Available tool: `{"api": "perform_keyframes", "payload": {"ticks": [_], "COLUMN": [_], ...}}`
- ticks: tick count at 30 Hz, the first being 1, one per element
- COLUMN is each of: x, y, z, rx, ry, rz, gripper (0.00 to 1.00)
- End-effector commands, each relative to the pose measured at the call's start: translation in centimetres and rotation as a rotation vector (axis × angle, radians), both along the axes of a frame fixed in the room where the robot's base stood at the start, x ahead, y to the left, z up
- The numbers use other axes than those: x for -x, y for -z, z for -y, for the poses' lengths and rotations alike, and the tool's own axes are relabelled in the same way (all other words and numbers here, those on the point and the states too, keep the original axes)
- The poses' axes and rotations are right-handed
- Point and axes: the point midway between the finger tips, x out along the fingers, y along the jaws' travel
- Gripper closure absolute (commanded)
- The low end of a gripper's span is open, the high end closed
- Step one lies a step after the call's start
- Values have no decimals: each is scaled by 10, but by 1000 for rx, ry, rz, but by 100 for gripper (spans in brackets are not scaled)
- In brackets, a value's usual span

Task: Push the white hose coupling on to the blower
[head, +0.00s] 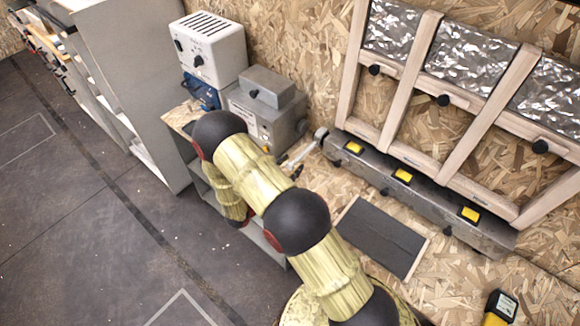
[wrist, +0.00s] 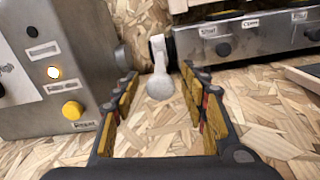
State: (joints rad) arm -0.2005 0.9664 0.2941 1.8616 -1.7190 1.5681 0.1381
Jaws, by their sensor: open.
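A white piece with a rounded end (wrist: 160,82), which looks like the hose coupling, stands out from the left end of a grey metal bar (wrist: 250,40) in the wrist view. In the head view a small pale piece (head: 301,155) shows by the same bar end. My gripper (wrist: 159,75) is open, its fingers to the left and right of the white piece with gaps on both sides. The head view hides most of my gripper behind my arm. I cannot tell for sure which part is the blower.
A grey box (wrist: 50,75) with a yellow button stands close left of my gripper. The bar (head: 420,192) carries yellow-marked switches below a wooden frame (head: 400,95) with foil panels. A dark mat (head: 382,238) lies on the chipboard top. A white cabinet (head: 208,50) stands behind.

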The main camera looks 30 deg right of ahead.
Motion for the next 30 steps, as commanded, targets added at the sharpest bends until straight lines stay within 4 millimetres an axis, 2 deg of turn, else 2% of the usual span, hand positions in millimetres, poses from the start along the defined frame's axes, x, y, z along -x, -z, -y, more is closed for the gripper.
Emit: {"api": "perform_keyframes", "payload": {"ticks": [7,30], "x": [0,0], "y": [0,0], "z": [1,1], "rx": [0,0], "ry": [0,0], "rz": [0,-1], "gripper": [57,100]}}
